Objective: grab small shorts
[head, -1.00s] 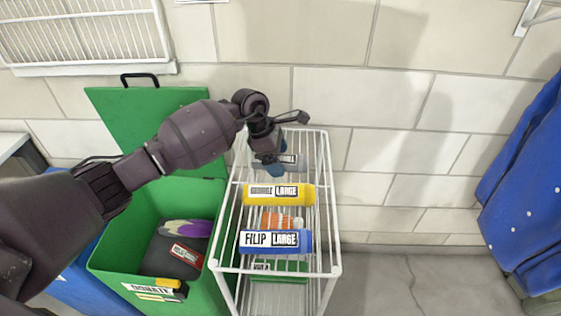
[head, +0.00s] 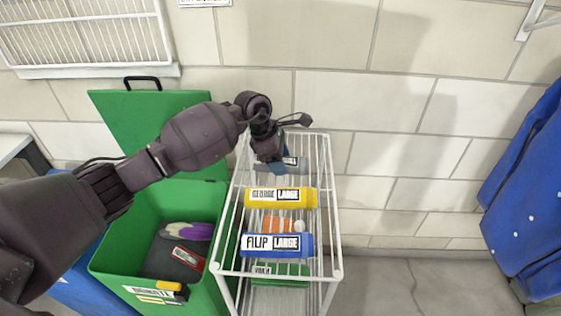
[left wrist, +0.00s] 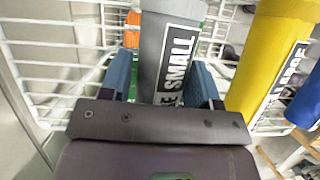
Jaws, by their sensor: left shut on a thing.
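A grey roll (head: 296,163) with a white and black label lies at the back of the white wire rack. In the left wrist view, the grey roll (left wrist: 168,45) has a label that reads SMALL. My left gripper (head: 275,166) is at this roll, with its blue fingers on either side of it. In the left wrist view, the gripper (left wrist: 163,85) is shut on the roll. The gripper hides part of the roll in the head view. My right gripper is not in view.
Orange and green items show lower down. An open green bin (head: 117,258) stands left of the rack. Blue cloth (head: 527,200) hangs at the right.

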